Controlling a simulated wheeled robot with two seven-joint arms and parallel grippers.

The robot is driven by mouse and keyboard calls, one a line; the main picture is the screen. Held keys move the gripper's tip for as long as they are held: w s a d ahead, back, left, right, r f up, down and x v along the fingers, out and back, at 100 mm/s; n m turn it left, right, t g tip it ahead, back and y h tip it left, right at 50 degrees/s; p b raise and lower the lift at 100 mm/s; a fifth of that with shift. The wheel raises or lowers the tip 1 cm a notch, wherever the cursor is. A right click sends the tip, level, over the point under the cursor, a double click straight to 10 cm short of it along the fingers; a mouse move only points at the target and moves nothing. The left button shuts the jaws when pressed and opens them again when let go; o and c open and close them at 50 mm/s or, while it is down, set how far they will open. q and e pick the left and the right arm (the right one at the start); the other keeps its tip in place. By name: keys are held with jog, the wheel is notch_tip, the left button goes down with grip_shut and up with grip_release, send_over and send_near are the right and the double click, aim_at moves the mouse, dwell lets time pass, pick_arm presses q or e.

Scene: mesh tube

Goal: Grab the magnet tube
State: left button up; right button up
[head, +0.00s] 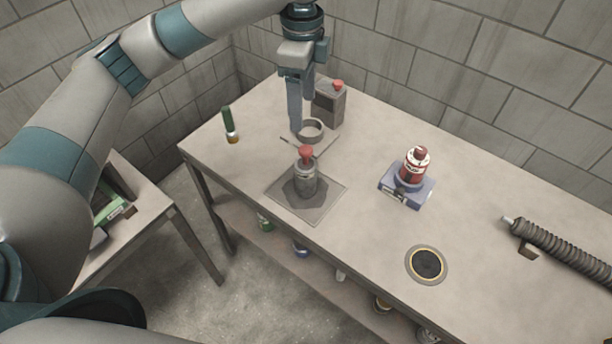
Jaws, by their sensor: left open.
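My left gripper (302,118) points down over the back left of the table, open, with nothing seen between its fingers. It is just above or beside a grey ring (313,129); the exact gap is hard to tell. No object is clearly marked as the magnet tube. Tube-like things are a dark green stick with a yellowish end (229,123) standing at the left, a grey cylinder with a red knob (305,180) on a square plate, and a dark ribbed tube (565,247) at the right edge, partly cut off. My right gripper is not in view.
A grey box with a red knob (329,103) stands close behind the gripper. A red and white bottle (413,168) sits on a blue-grey base. A black disc (427,264) lies near the front edge of the table (370,245). Block walls stand behind.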

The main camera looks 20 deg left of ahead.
pick_arm(q)
notch_tip(320, 180, down, 4)
jog(key=shift+f+p, duration=0.2)
jog(key=shift+p, duration=0.45)
jog(key=p, duration=0.2)
send_over(306, 163)
jog(key=w+a, duration=0.1)
notch_tip(306, 163, down, 8)
jog(key=shift+w+r, duration=0.15)
jog(key=shift+r, duration=0.05)
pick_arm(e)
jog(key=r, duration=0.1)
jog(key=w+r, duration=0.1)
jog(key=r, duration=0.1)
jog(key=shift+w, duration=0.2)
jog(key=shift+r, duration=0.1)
pick_arm(q)
jog(key=shift+s+d+f+p, duration=0.1)
jog(key=shift+s+f+p, duration=0.15)
jog(key=shift+f, duration=0.25)
jog(key=f, duration=0.1)
jog(key=f+p, duration=0.1)
jog(key=f, duration=0.1)
jog(key=shift+s+d, duration=0.15)
jog(key=shift+d, duration=0.1)
jog(key=shift+f+p, duration=0.3)
jog(key=shift+f, duration=0.35)
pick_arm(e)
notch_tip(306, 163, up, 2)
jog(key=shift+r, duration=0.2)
